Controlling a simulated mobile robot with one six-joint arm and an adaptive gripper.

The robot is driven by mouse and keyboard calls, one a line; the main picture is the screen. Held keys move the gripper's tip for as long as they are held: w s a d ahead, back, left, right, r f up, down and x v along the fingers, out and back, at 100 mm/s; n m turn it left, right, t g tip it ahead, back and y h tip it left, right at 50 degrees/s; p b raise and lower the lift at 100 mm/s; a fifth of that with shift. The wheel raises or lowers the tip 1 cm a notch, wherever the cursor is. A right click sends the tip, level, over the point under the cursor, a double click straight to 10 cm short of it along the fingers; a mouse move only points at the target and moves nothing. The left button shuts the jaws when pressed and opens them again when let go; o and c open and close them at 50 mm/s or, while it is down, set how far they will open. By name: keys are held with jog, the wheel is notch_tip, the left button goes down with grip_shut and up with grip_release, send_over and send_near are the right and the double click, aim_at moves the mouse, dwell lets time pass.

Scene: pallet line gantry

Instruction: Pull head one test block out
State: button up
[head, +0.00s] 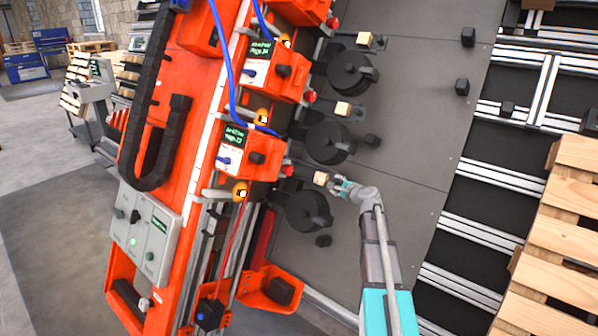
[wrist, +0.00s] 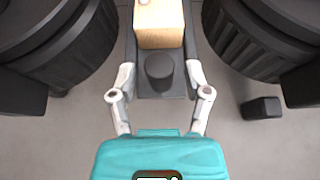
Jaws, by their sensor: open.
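A small pale wooden test block (head: 321,178) sits in a dark holder in front of the nearest orange head (head: 250,150). The same block also shows at the top of the wrist view (wrist: 161,25), with a black round knob (wrist: 159,66) on the near side of it. My gripper (head: 338,183) is at the near end of this holder. In the wrist view my gripper (wrist: 159,72) is open, its two fingertips on either side of the dark holder and knob, short of the block. I cannot tell whether the fingers touch the holder.
Two more wooden blocks, a middle one (head: 342,108) and a far one (head: 364,39), sit before other heads. Black round drums, one of them near my gripper (head: 308,211), stand on the grey plate. A wooden pallet (head: 565,230) is at the right. Blue hoses run along the orange gantry.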

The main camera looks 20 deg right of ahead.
jog(key=shift+s, duration=0.15)
jog(key=p+v, duration=0.2)
jog(key=v, duration=0.6)
jog(key=shift+s, duration=0.4)
dwell(0.5)
jog(key=shift+r, duration=0.1)
jog(key=s+a+r+p, duration=0.2)
jog(key=s+r+p, duration=0.1)
jog(key=s, duration=0.5)
jog(key=shift+s+a+r+p, duration=0.3)
jog(key=shift+s+a+r, duration=0.1)
dwell(0.7)
jog(key=shift+a, duration=0.1)
